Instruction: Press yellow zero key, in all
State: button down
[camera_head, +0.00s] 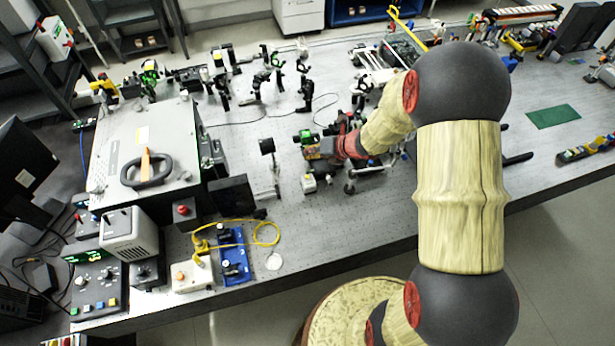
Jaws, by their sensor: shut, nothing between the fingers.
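A dark control box (97,285) with a small green display sits at the lower left of the bench. A row of small coloured keys lies along its front edge, and one of them looks yellow (87,308). The markings on the keys are too small to read. My gripper (309,151) is over the middle of the bench, far to the right of this box and apart from it. It is shut and empty. Its fingertips are small and hard to make out from here.
A grey speaker-like box (130,234) stands just behind the control box's right side. A white box with an orange button (192,276), a blue plate (233,256) and a yellow cable (266,233) lie to the right. A large grey instrument (150,135) stands behind.

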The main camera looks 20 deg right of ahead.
aim_at(309, 177)
jog(key=shift+f, duration=0.1)
notch_tip(309, 177, down, 9)
jog(key=b, duration=0.7)
dwell(1.5)
jog(key=shift+f+b, duration=0.25)
jog(key=shift+b, duration=0.35)
jog(key=shift+f+b, duration=0.4)
jog(key=shift+b, duration=0.05)
dwell(0.4)
jog(key=shift+r, duration=0.1)
jog(key=shift+r+p, duration=0.65)
jog(key=shift+r, duration=0.1)
jog(key=shift+r, duration=0.1)
